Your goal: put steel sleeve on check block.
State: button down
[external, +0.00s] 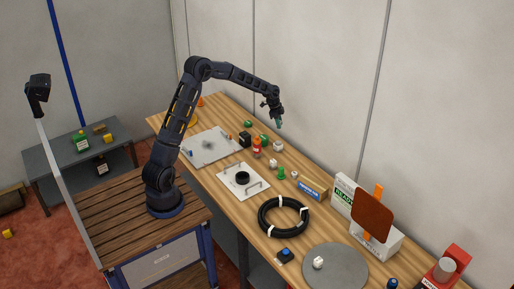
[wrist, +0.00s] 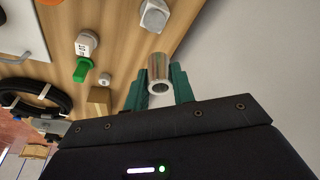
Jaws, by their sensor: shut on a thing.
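The steel sleeve (wrist: 158,72) is a shiny hollow cylinder. In the wrist view it sits between the teal fingers of my gripper (wrist: 158,92), which is shut on it, with its open end facing the camera. In the external view my gripper (external: 279,122) hangs above the far side of the wooden bench; the sleeve is too small to make out there. I cannot tell for sure which thing is the check block. A small tan block (wrist: 99,101) shows left of the fingers in the wrist view, and a black block (external: 244,140) stands on the bench in the external view.
A grey wall runs behind. Small parts crowd the area below my gripper.

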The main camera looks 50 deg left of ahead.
notch_tip(320, 180, down, 11)
jog(key=shift+r, duration=0.2)
dwell(0.3)
jog(key=c, duration=1.2)
grip_release()
jog(key=shift+f, duration=0.15)
jog(key=shift+o, duration=0.2)
